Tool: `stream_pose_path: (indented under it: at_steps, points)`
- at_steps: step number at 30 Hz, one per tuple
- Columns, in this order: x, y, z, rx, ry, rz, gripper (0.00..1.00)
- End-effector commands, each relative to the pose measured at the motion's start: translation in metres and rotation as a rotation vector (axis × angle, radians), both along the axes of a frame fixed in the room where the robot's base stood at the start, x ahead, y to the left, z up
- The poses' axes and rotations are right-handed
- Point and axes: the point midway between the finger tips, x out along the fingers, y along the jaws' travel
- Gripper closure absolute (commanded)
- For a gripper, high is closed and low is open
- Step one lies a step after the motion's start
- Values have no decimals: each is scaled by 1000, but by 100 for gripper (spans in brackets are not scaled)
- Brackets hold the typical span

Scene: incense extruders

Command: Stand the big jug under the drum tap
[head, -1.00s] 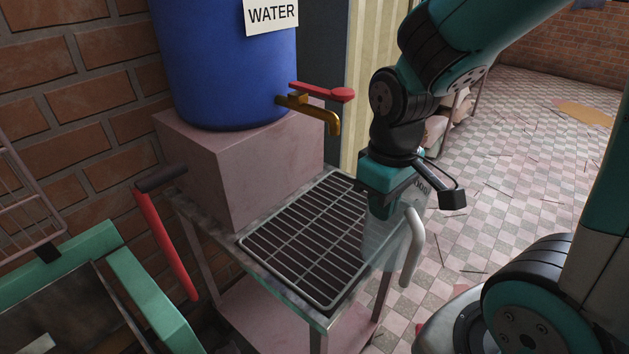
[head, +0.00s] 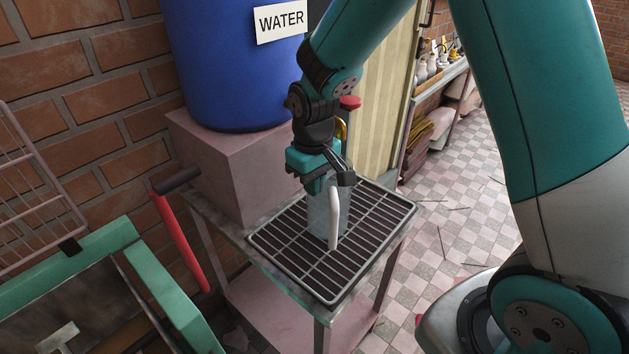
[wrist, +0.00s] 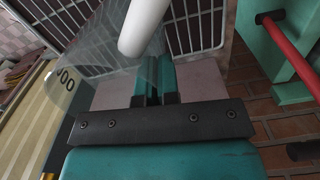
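The big jug (head: 342,212) is clear with a white handle (head: 334,220). It is upright over the grate (head: 285,262) in the head view; I cannot tell whether its base touches the bars. My gripper (head: 318,184) is at the jug's top, its fingers close together on the jug's wall. The wrist view shows the fingers (wrist: 155,82), the clear jug wall (wrist: 108,62) and the handle (wrist: 143,22). The blue drum (head: 225,65) stands behind, marked WATER. Its tap (head: 342,130) is mostly hidden behind my gripper; only the red lever end and part of the brass spout show.
The drum sits on a pinkish block (head: 215,165) at the back of the metal stand. A green frame (head: 165,300) and a red bar with a dark grip (head: 182,245) are at the left. Shelves with bottles (head: 430,65) are at the back right. The grate is otherwise clear.

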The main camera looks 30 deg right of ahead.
Motion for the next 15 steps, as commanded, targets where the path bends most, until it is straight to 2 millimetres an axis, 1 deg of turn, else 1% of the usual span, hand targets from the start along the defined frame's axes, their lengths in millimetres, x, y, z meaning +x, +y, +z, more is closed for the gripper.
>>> stream_pose_path:
  at_steps: [2, 9, 13, 15]
  points:
    - [0, 0, -4, 0, 0, 0, 100]
    - [0, 0, -5, 1, -2, 0, 100]
    - [0, 0, -9, 0, -1, 0, 100]
    - [0, 0, -7, 0, -1, 0, 81]
